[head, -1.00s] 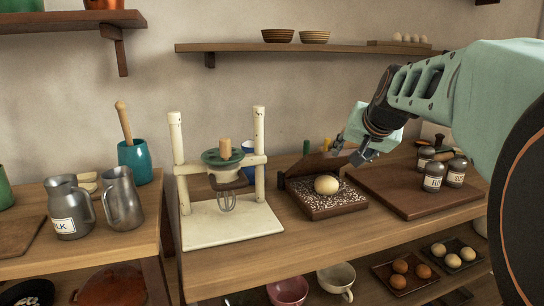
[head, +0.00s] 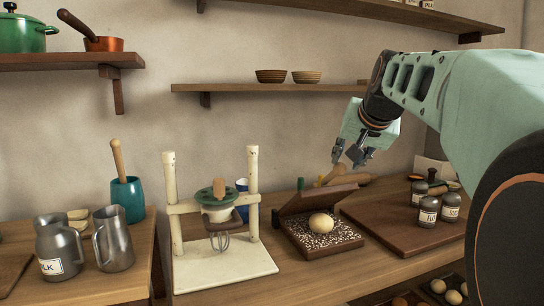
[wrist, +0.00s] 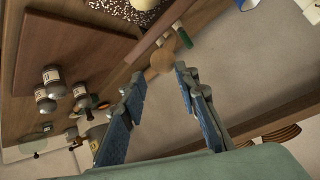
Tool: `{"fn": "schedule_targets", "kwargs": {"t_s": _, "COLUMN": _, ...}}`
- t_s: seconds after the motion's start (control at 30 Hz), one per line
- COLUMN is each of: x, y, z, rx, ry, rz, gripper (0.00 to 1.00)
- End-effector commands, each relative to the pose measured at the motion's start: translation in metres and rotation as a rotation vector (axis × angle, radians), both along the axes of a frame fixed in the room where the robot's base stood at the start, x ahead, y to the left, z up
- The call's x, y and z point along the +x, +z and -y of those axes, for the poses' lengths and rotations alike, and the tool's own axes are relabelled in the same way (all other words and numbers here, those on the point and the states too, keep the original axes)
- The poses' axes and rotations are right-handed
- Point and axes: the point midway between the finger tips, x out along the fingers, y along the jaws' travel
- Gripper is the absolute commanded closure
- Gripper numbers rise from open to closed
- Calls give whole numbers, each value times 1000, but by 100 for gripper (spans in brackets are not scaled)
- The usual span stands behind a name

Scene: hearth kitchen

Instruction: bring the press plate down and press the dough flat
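The dough (head: 321,222) is a pale round ball on the speckled press base (head: 312,238). The dark press plate (head: 318,199) stands raised along the back of the base, clear of the dough. In the wrist view the plate (wrist: 148,45) shows as a dark strip near the top, beside the speckled base (wrist: 108,10). My gripper (head: 347,158) is open and empty, above and behind the right end of the plate. Its fingers (wrist: 160,82) are spread in the wrist view. A rounded wooden piece (wrist: 161,62) appears beyond the fingertips; I cannot tell whether they touch.
A cream stand (head: 252,192) with a whisk is left of the press. A dark board (head: 385,232) with jars (head: 428,212) lies to the right. A shelf (head: 270,88) runs along the wall above.

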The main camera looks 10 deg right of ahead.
Motion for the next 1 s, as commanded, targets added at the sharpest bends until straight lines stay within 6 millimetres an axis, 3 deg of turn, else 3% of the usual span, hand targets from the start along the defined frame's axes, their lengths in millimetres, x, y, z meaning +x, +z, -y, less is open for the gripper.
{"fn": "schedule_targets", "kwargs": {"t_s": 0.23, "x": 6, "y": 23, "z": 1, "rx": -16, "ry": 36, "rz": -33, "gripper": 100}}
{"fn": "schedule_targets", "kwargs": {"t_s": 1.0, "x": 17, "y": 87, "z": 4, "rx": -87, "ry": 239, "rz": -179, "gripper": 100}}
